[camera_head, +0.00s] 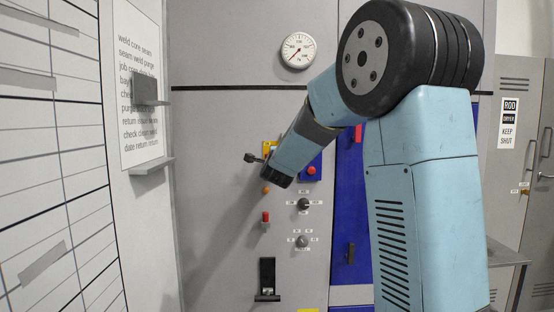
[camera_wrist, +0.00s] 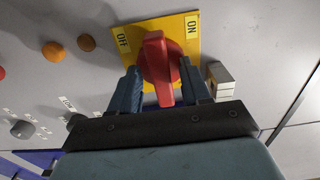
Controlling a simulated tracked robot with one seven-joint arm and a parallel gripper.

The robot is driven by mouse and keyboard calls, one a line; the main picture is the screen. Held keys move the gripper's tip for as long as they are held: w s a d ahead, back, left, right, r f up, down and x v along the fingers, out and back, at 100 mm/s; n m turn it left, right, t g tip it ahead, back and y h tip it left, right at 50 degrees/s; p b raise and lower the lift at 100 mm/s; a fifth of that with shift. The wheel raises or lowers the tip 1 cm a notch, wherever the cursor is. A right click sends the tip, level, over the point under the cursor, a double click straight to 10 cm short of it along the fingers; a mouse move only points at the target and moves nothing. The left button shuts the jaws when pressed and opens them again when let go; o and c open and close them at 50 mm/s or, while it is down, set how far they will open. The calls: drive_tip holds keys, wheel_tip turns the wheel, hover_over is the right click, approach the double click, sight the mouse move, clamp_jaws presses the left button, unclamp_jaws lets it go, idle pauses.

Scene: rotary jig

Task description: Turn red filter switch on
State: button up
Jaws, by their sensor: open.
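The red filter switch (camera_wrist: 160,62) is a red rotary handle on a yellow plate (camera_wrist: 183,44). In the wrist view, OFF is printed at the plate's left and ON at its right, and the handle's upper end lies between them. My gripper (camera_wrist: 161,84) is open, with one dark finger on each side of the handle. I cannot tell whether either finger touches it. In the head view, a bit of the yellow plate (camera_head: 267,148) shows past my arm; the handle and my fingertips are mostly hidden there.
In the head view, a red button on a blue box (camera_head: 311,171) is close to the right of my wrist. A round gauge (camera_head: 298,50) is above.

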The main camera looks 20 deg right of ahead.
drive_tip(key=shift+f, duration=0.1)
clamp_jaws()
drive_tip(key=shift+n, duration=0.3)
drive_tip(key=shift+f+n, duration=0.15)
drive_tip(key=shift+n, duration=8.55)
unclamp_jaws()
drive_tip(key=shift+r, duration=0.2)
